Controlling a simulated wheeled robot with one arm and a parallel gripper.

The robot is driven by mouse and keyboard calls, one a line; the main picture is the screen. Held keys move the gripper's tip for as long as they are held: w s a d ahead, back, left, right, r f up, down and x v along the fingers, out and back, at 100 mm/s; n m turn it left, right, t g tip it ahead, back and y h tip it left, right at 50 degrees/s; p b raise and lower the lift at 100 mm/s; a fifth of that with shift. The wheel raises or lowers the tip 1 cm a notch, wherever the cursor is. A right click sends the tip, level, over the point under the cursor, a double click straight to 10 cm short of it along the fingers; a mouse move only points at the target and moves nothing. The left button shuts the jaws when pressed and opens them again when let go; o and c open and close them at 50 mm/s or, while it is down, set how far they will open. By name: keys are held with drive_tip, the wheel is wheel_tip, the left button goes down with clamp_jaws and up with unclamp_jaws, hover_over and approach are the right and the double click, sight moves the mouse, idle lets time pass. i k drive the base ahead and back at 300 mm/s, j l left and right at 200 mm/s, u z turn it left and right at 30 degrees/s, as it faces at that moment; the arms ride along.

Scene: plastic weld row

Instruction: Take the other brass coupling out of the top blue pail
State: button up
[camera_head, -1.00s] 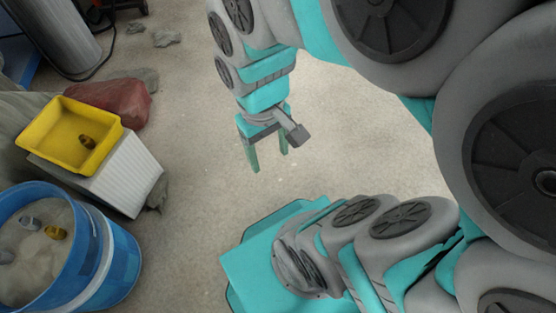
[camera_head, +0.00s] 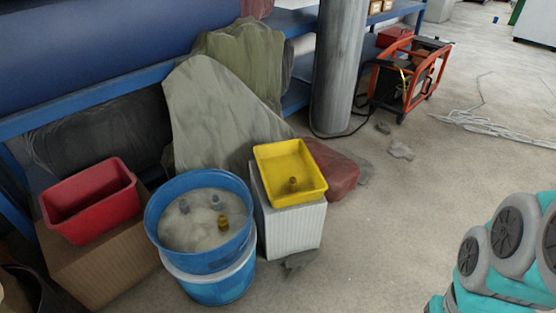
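The top blue pail (camera_head: 195,262) stands stacked on another blue pail (camera_head: 222,290), left of the picture's middle. It holds pale sandy material with a brass coupling (camera_head: 223,222) near the front right inside. Two grey fittings lie in it too, one at the left (camera_head: 184,207) and one near the middle (camera_head: 215,201). Another brass coupling (camera_head: 293,184) stands in the yellow tray (camera_head: 312,192) to the right of the pail. My gripper is out of view; only links of my arm show at the lower right, well away from the pail.
The yellow tray sits on a white ribbed box (camera_head: 293,230). A red bin (camera_head: 90,205) on a cardboard box (camera_head: 105,262) stands left of the pails. Draped cloth (camera_head: 215,115) and a grey cylinder (camera_head: 338,70) are behind.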

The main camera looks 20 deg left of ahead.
sight(222, 221)
drive_tip(key=u, duration=1.8)
drive_tip(key=l+u, duration=0.2)
drive_tip(key=u, duration=0.3)
drive_tip(key=l+u, duration=0.15)
drive_tip(key=u, duration=0.3)
drive_tip(key=k+l+u, duration=0.1)
drive_tip(key=u, duration=0.4)
drive_tip(key=k+l, duration=0.1)
drive_tip(key=l, duration=0.15)
